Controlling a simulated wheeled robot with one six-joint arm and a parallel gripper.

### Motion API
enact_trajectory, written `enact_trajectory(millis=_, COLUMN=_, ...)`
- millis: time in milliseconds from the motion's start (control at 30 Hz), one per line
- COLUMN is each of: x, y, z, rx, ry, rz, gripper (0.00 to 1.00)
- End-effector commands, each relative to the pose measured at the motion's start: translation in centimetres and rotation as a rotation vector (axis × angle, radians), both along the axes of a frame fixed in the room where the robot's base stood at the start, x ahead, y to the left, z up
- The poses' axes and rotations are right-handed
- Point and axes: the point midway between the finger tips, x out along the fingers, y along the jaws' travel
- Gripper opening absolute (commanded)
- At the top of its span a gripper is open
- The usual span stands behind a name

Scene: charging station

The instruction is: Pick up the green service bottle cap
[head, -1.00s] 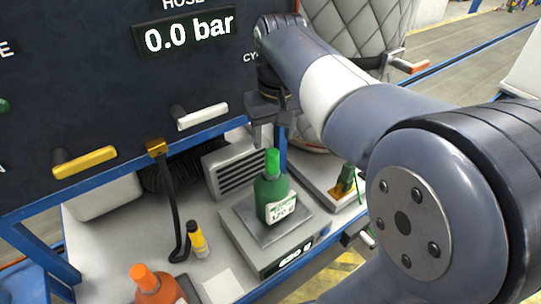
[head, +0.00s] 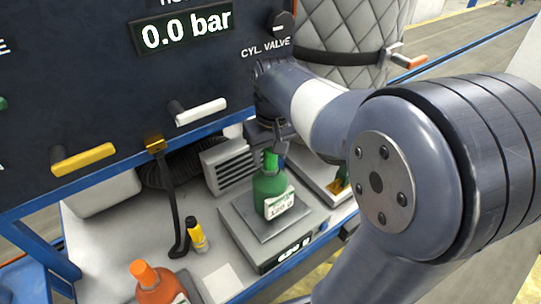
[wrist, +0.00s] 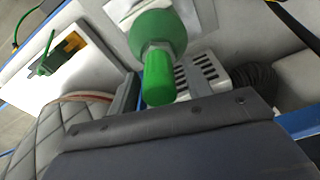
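The green service bottle (head: 270,190) stands upright on a scale in the head view, with its bright green cap (head: 271,161) on top. In the wrist view the cap (wrist: 158,76) points toward the camera, above a dark grey part of my gripper, with the bottle (wrist: 158,34) behind it. My gripper (head: 277,143) is just above and beside the cap, its fingers pointing down. The fingers look apart, with nothing held between them. One finger partly overlaps the cap's surroundings, and whether it touches the cap is unclear.
The scale (head: 270,252) sits on a white bench. An orange-capped bottle (head: 157,284) and a yellow-black tube (head: 198,236) stand to the left. A black hose nozzle (head: 177,215) hangs from the dark panel (head: 70,80) behind. A grey vented box (head: 226,165) is close behind the bottle.

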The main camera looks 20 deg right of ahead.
Motion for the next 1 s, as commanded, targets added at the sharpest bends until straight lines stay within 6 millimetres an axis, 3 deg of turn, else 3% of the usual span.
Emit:
enact_trajectory(millis=433, x=0.0, y=0.0, z=0.0, rx=0.0, ry=0.0, rz=0.0, gripper=0.1)
enact_trajectory(millis=767, x=0.1, y=0.0, z=0.8, rx=0.0, ry=-0.003, rz=0.0, gripper=0.09)
enact_trajectory(millis=1000, x=0.1, y=0.0, z=5.3, rx=0.0, ry=-0.006, rz=0.0, gripper=0.09)
